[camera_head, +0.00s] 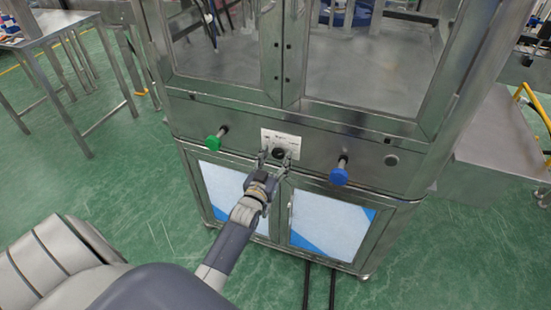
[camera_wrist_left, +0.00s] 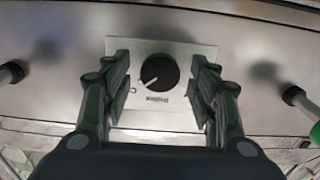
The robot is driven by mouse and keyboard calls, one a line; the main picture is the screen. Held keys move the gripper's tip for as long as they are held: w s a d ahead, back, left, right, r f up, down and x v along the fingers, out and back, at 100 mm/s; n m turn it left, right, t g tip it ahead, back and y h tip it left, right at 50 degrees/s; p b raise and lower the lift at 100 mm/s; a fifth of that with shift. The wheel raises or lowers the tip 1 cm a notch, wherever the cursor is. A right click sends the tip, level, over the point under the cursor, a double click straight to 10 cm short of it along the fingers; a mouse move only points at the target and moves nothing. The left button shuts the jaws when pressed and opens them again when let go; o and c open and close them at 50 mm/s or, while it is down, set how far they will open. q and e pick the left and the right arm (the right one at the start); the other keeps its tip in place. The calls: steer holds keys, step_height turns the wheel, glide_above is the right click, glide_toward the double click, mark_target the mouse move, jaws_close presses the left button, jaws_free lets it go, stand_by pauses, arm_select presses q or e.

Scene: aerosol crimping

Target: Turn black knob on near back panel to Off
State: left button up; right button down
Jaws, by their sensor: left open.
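The black knob (camera_head: 278,153) sits on a pale label plate (camera_head: 268,137) on the steel panel of the machine. In the left wrist view the round knob (camera_wrist_left: 160,72) has a white pointer line aimed toward the lower left. Small print on the plate beside it is too blurred to read surely. My left gripper (camera_head: 275,160) is open in front of the plate. In the left wrist view its fingers (camera_wrist_left: 160,85) stand on either side of the knob, with a gap on both sides. My right gripper is not in view.
A green-capped handle (camera_head: 214,141) sticks out left of the knob, and a blue-capped handle (camera_head: 339,175) to the right. Glass doors are above and cabinet doors (camera_head: 325,222) below. A steel table (camera_head: 50,28) stands at the left on green floor.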

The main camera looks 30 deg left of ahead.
arm_select(q)
steer(key=shift+c, duration=0.3)
steer(key=c, duration=1)
